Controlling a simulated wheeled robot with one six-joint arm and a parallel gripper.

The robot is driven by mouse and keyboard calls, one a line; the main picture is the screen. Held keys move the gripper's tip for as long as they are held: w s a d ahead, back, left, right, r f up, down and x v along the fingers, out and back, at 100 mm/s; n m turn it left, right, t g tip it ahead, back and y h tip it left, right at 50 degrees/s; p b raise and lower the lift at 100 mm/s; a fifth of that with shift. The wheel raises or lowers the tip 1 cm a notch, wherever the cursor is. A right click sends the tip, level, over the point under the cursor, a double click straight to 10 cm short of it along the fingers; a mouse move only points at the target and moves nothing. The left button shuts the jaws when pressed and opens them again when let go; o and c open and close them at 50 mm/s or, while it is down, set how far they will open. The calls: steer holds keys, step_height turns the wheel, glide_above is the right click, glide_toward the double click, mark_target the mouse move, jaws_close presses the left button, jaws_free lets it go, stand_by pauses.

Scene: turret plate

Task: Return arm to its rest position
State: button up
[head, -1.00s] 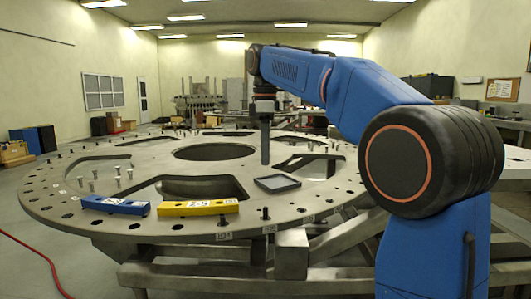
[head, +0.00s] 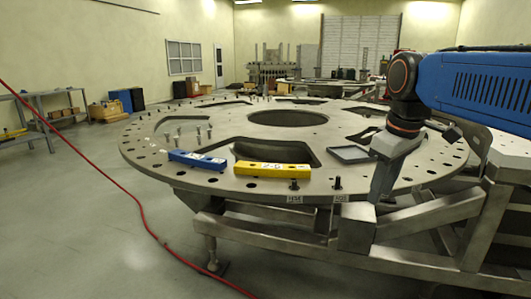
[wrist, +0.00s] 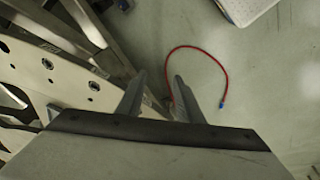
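My blue arm (head: 480,92) reaches in from the right in the head view. My gripper (head: 380,190) points down at the right front edge of the turret plate, outside its rim as seen from the head. In the wrist view the two fingers of my gripper (wrist: 157,85) stand apart with nothing between them. The round grey turret plate (head: 350,118) carries a blue bar (head: 196,160), a yellow bar (head: 272,170) and a dark square tray (head: 350,154). Part of the plate also shows at the left in the wrist view (wrist: 60,85).
A steel support frame (head: 420,218) stands under and right of the plate. A red hose (head: 130,192) crosses the floor at the left; a red cable (wrist: 195,48) lies below in the wrist view.

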steer(key=s+d+f+m+t, duration=0.2)
steer(key=s+f+m, duration=0.5)
steer(key=s+f, duration=0.9)
step_height(320, 180, down, 4)
steer(key=shift+d+r, duration=0.15)
steer(key=shift+c, duration=0.6)
